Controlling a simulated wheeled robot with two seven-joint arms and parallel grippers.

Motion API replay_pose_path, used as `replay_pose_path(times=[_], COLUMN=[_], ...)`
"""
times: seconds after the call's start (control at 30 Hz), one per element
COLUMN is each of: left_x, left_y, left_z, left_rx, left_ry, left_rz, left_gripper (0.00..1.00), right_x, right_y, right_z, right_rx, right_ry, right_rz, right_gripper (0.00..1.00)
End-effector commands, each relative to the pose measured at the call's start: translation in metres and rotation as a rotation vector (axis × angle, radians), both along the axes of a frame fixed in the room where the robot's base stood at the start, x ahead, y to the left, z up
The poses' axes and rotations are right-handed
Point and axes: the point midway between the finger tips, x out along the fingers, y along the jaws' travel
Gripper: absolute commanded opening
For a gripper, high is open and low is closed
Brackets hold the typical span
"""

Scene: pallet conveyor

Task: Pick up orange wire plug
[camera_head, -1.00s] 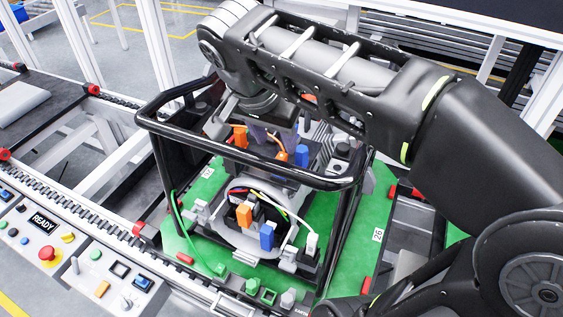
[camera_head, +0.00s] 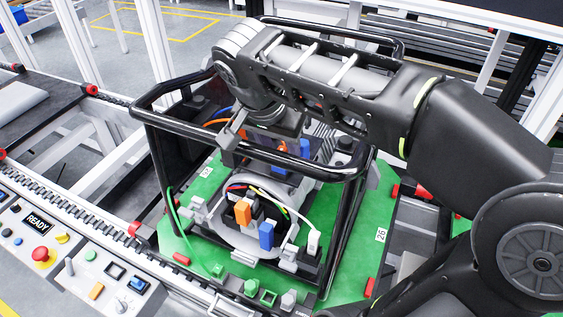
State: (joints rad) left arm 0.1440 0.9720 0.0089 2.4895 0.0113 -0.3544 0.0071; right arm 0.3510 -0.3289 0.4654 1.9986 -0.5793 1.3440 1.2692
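An orange plug (camera_head: 243,211) stands in the front of the round white fixture, left of a blue plug (camera_head: 266,235) and a white plug (camera_head: 314,241). Behind the cage's front top bar, an orange wire (camera_head: 215,122) shows, with only bits of orange visible by the gripper. My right arm reaches across from the right, and my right gripper (camera_head: 232,143) points down at the cage's front bar, behind and above the front orange plug. One finger shows; the other is hidden, so its opening is unclear. My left gripper is out of view.
A black tubular cage (camera_head: 243,152) surrounds the fixture on a green pallet (camera_head: 349,275). Another blue plug (camera_head: 305,149) stands at the back. A control panel (camera_head: 75,262) lies front left, beside the conveyor rail (camera_head: 80,210).

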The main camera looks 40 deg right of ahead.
Motion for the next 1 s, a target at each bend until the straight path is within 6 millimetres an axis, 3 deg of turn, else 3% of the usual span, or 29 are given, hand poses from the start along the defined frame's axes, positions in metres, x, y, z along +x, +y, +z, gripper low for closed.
replay_pose_path(times=[0.63,1.0], left_x=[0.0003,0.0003], left_y=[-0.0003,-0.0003], left_z=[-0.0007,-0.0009], left_rx=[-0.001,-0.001], left_ry=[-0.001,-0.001], left_rz=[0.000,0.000], left_gripper=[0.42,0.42], right_x=[0.0007,0.0006], right_y=[-0.0012,-0.0012], right_z=[-0.0023,-0.0023], right_rx=[-0.001,-0.001], right_ry=[0.000,0.000], right_rz=[0.000,0.000], right_gripper=[0.43,0.12])
